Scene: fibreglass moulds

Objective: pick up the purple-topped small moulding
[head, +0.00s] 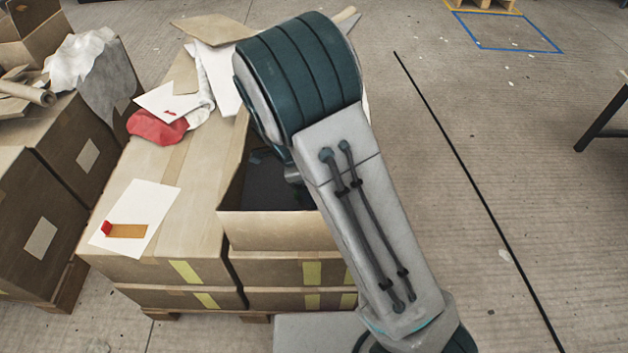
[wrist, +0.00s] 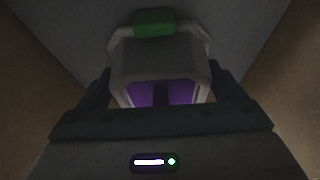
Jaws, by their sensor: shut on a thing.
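In the wrist view, a small grey moulding (wrist: 160,58) with a purple face (wrist: 140,92) and a green block (wrist: 154,23) at its far end sits between the fingers of my gripper (wrist: 160,88). The fingers are shut on its two sides. The lower part of the purple face is hidden by the gripper body. In the head view my arm covers the gripper and the moulding. The arm reaches down into an open cardboard box (head: 278,230) with a dark inside.
Box walls stand close on both sides in the wrist view. Closed cartons (head: 160,215) adjoin on the left, bearing a paper sheet (head: 140,205) with an orange strip, a red cloth (head: 158,128) and loose cardboard.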

